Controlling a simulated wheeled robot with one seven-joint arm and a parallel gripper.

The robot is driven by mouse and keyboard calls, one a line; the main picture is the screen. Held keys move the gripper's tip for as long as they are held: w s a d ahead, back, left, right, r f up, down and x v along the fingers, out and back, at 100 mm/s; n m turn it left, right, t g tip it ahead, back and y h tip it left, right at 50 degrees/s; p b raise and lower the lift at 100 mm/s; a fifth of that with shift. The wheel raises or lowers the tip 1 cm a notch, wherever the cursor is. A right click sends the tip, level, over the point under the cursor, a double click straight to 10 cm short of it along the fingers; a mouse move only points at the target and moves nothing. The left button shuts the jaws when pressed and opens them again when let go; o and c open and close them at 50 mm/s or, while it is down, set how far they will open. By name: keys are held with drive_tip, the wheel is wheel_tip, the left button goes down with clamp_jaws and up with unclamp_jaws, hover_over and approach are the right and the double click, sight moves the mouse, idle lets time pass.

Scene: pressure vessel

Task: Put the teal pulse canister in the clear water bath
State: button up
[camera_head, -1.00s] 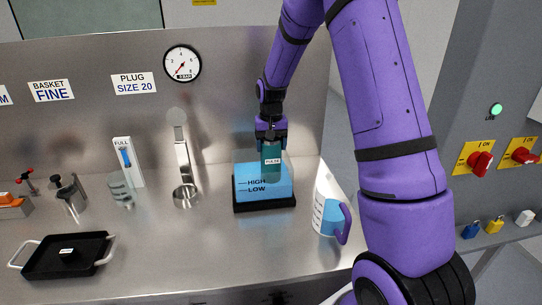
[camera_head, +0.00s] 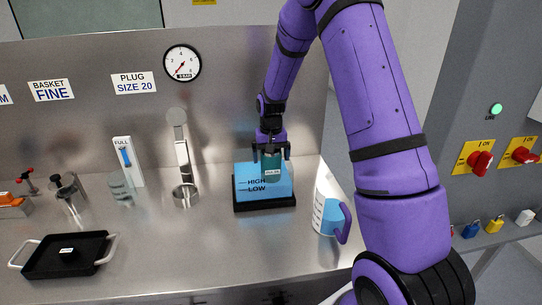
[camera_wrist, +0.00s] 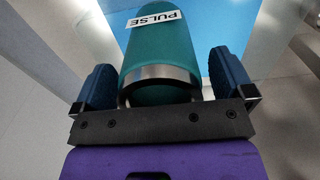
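The teal pulse canister (camera_head: 272,162) is upright at the clear water bath (camera_head: 280,203), its lower part down in the blue water and its upper part above. The bath has HIGH and LOW marks and a black base. My gripper (camera_head: 271,151) is over the bath with its fingers on either side of the canister's upper end. In the wrist view the canister (camera_wrist: 160,55), with its PULSE label and metal rim, lies between the two blue fingers (camera_wrist: 162,85). Narrow gaps show beside it, so the fingers look open around it. The canister's bottom is hard to make out.
A measuring jug (camera_head: 328,216) stands close to the right of the bath. A metal stand with a ring (camera_head: 184,190) is to the left. A black tray (camera_head: 68,257) is at the front left. The steel bench in front of the bath is clear.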

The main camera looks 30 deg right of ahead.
drive_tip(key=shift+r, duration=0.1)
drive_tip(key=s+a+r+t, duration=0.1)
drive_tip(key=s+r, duration=0.2)
drive_tip(key=r, duration=0.6)
drive_tip(key=s+a+r, duration=0.2)
drive_tip(key=r, duration=0.8)
drive_tip(key=s+a+r+n+t, duration=0.1)
drive_tip(key=s+a+r, duration=0.1)
drive_tip(key=s, duration=0.7)
drive_tip(key=s+a+r+n+t, duration=0.1)
drive_tip(key=s+a+r+n, duration=0.1)
drive_tip(key=s, duration=0.8)
drive_tip(key=s+a+r+n+t, duration=0.1)
drive_tip(key=s+a+r, duration=0.3)
drive_tip(key=s, duration=0.6)
drive_tip(key=shift+s+a+r+n+t, duration=0.2)
drive_tip(key=shift+s+n+t, duration=0.1)
drive_tip(key=shift+t, duration=0.3)
drive_tip(key=shift+w, duration=0.1)
